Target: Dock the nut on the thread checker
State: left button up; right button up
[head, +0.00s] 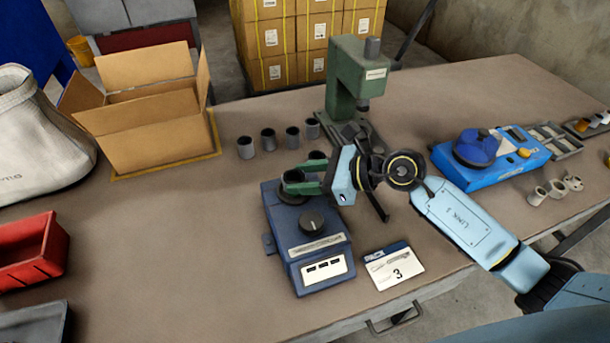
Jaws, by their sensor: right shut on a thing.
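The dark blue box with a black knob, which I take to be the thread checker (309,236), stands on the bench in the middle of the head view. My right gripper (296,178), with green fingers, reaches in from the right over its back end. It is shut on a small dark round piece, which I take to be the nut (293,176). The fingers partly hide the piece, and I cannot tell whether it touches the checker. Another dark round top (316,156) shows just behind the fingers. My left gripper is not in view.
Several grey cylinders (268,139) stand in a row behind the checker. A green press (350,80) stands beyond. A blue device (490,155) is right, an open carton (150,135) back left, a red bin (33,250) left.

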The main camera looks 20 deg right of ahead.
jog(key=shift+f+b, duration=0.7)
jog(key=shift+f, duration=0.25)
jog(key=o, duration=0.8)
jog(key=shift+o, duration=0.2)
jog(key=v, duration=1.1)
jog(key=shift+r, duration=0.1)
